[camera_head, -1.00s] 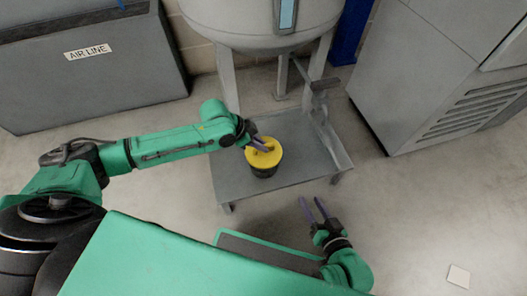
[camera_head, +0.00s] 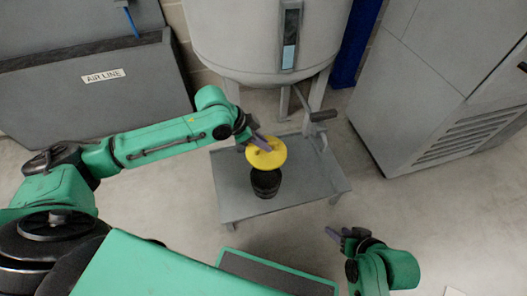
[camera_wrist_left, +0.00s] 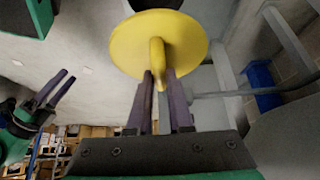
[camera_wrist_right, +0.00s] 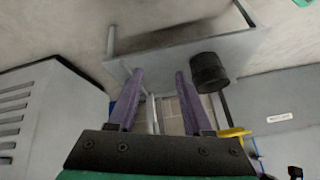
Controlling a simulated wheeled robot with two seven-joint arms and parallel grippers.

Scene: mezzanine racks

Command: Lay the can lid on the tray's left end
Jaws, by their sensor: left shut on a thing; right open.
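The yellow round can lid (camera_head: 268,158) is held by its raised handle in my left gripper (camera_head: 260,144), which is shut on it. The left wrist view shows the lid (camera_wrist_left: 185,40) and its handle between the fingers (camera_wrist_left: 160,76). The lid is above and apart from the open-topped black can (camera_head: 265,184), which stands on the grey, short-legged tray (camera_head: 322,178). The can (camera_wrist_right: 208,72) also shows in the right wrist view. The tray's left end (camera_head: 228,185) looks bare. My right gripper (camera_head: 340,233) is empty and open, in front of the tray's right side.
A grey tank (camera_head: 240,45) on legs stands behind the tray, with a valve and handle (camera_head: 322,116) over the tray's back right. A grey cabinet (camera_head: 430,90) is at the right. A grey unit labelled "AIR LINE" (camera_head: 110,110) is at the left.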

